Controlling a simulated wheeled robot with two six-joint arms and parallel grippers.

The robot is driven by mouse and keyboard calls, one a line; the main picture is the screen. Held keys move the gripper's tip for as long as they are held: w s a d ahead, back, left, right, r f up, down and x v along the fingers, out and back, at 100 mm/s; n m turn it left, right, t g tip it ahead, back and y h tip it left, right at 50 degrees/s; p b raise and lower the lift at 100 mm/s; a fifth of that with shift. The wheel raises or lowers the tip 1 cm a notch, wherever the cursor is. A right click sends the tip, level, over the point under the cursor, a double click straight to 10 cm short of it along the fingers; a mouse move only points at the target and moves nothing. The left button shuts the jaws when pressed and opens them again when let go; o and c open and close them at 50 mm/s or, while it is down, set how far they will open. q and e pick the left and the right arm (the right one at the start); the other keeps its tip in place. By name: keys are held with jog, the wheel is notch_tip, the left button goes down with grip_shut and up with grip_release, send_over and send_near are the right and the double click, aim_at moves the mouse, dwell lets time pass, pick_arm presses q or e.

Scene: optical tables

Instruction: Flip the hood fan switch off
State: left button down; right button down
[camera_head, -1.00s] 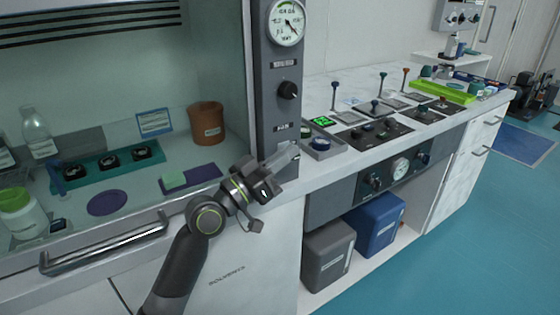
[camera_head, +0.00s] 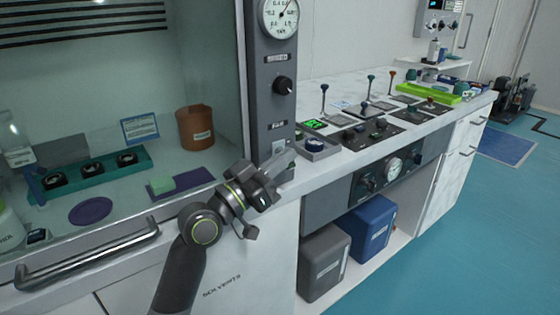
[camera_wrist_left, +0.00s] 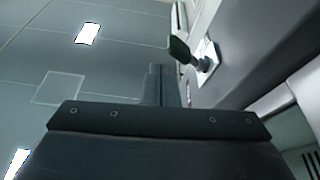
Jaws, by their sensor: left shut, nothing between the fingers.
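The fan switch plate (camera_head: 279,147) is on the grey control post, below a small label. In the left wrist view the switch shows as a dark lever (camera_wrist_left: 181,50) standing out from a pale plate (camera_wrist_left: 208,58). My left gripper (camera_head: 287,158) is shut and empty, just in front of and slightly below the switch in the head view. In the wrist view its fingers (camera_wrist_left: 160,80) point up the picture, left of and below the lever, with a visible gap. The gripper hides part of the switch in the head view. My right gripper is not in view.
A dark knob (camera_head: 283,85) and a round gauge (camera_head: 280,17) sit higher on the post. The fume hood's handle (camera_head: 90,255) is at lower left. The bench at right carries a small tray (camera_head: 316,151) and valve panels close to the post.

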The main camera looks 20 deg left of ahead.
pick_arm(q)
jog(key=shift+r, duration=0.1)
